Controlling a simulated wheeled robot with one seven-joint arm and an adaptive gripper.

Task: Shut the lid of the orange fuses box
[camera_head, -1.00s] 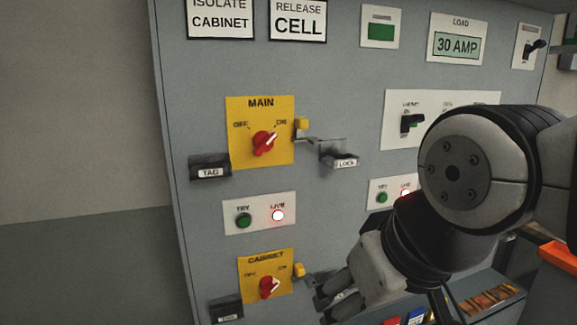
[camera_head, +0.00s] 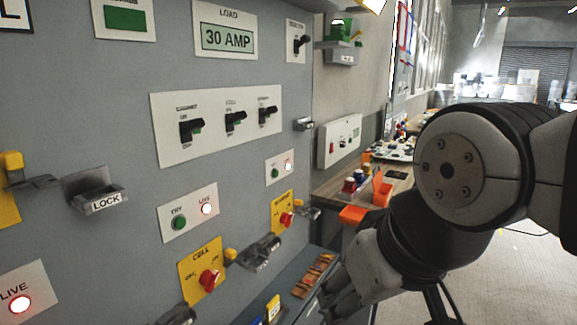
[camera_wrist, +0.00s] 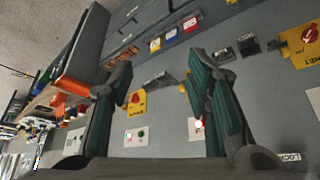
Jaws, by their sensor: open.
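My gripper (camera_wrist: 160,70) is open and empty in the wrist view, its two green-padded fingers spread in front of the grey cabinet. An orange flat-topped piece (camera_head: 354,215) shows at the near edge of the workbench, partly behind my arm. An orange piece also shows in the wrist view (camera_wrist: 73,86), left of the fingers. I cannot read a fuses label or tell whether a lid is open.
The grey cabinet (camera_head: 120,130) carries switches, red knobs and projecting lock brackets (camera_head: 100,195). A shelf below holds brown-orange strips (camera_head: 314,275) and coloured packs (camera_head: 272,308). A workbench (camera_head: 335,187) with small items stands behind. The floor at right is open.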

